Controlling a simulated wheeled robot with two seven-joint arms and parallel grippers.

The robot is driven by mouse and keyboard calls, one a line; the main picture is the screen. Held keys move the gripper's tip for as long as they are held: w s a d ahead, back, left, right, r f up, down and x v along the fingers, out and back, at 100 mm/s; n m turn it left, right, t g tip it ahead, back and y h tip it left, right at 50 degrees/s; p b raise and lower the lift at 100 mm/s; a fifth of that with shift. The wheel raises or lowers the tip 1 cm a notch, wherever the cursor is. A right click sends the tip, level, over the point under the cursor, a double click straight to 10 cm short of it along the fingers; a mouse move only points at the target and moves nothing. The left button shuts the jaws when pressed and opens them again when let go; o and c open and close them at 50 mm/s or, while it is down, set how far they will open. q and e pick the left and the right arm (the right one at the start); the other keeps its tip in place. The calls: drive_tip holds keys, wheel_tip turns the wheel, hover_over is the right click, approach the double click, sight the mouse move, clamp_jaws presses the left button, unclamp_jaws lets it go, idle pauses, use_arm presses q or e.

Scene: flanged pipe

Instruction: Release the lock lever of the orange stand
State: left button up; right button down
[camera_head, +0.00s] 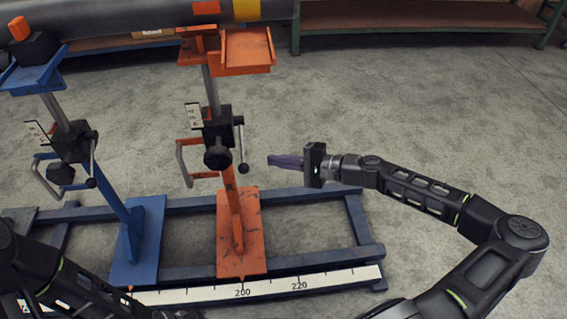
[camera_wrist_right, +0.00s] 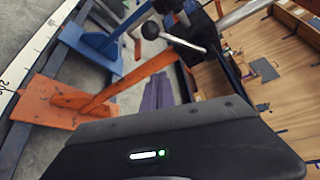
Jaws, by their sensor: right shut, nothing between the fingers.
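The orange stand (camera_head: 239,235) stands upright on the blue base frame, with a black clamp block (camera_head: 217,128) on its post. Its lock lever (camera_head: 241,145), a thin grey rod with a dark ball end, hangs down on the block's right side. In the right wrist view the lever (camera_wrist_right: 180,40) shows with its ball near the top. My right gripper (camera_head: 269,160) is shut and empty, just right of the lever's ball and apart from it, pointing left. Its purple fingers (camera_wrist_right: 158,95) also show in the right wrist view. My left arm enters at lower left; its gripper is out of view.
A similar blue stand (camera_head: 140,240) with its own lever stands to the left. A large dark pipe (camera_head: 120,18) lies across the top of the stands. A black knob (camera_head: 217,157) fronts the orange stand's block. Floor on the right is clear.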

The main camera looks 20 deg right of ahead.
drive_tip(key=a+b, duration=0.2)
drive_tip(key=a, duration=0.4)
drive_tip(key=shift+w+a+r, duration=0.15)
drive_tip(key=shift+w+a, duration=0.05)
drive_tip(key=shift+w, duration=0.2)
wheel_tip(320, 180, up, 13)
drive_tip(key=s+m+g+p, duration=0.1)
drive_tip(key=m+g+p, duration=0.5)
drive_tip(key=p, duration=1.8)
drive_tip(key=shift+a+f+m+p, duration=0.2)
drive_tip(key=shift+m+p, duration=0.2)
drive_tip(key=shift+m, duration=0.1)
